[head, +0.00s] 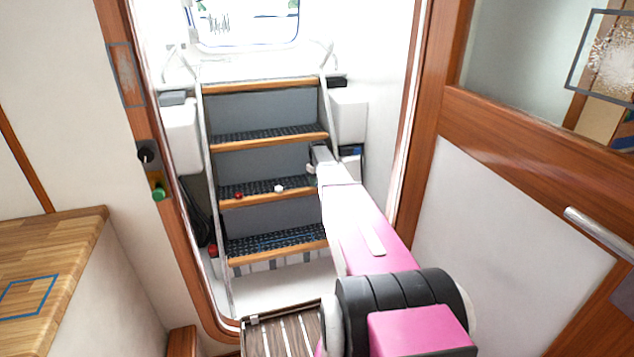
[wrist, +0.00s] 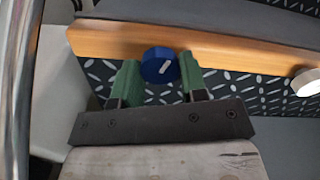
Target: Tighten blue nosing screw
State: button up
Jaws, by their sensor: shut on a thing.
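In the head view my gripper (head: 312,172) is at the right end of a middle tread, and the blue screw is hidden there. A white screw (head: 279,188) and a red screw (head: 238,195) sit along the same nosing. The white screw also shows in the wrist view (wrist: 306,82).
The steep stairs have dark non-slip treads (head: 265,241) and metal side rails (head: 205,170). A wooden door frame (head: 178,240) surrounds the opening. A wooden counter (head: 75,235) is at left, and a door with a handle (head: 595,232) is at right.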

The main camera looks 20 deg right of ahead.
jog(key=o, duration=0.9)
notch_tip(320, 180, up, 11)
jog(key=shift+f, duration=0.1)
jog(key=s+a+f+m, duration=0.1)
jog(key=s+a, duration=0.5)
jog(key=s, duration=0.8)
jog(key=s+a+f+m, duration=0.1)
jog(key=s+a+f, duration=0.2)
jog(key=s, duration=1.2)
jog(key=s+a+f+m, duration=0.1)
jog(key=s+a+f, duration=0.1)
jog(key=s+a, duration=0.8)
jog(key=shift+s+f+m, duration=0.1)
jog(key=shift+s+m, duration=0.2)
jog(key=shift+s, duration=2.4)
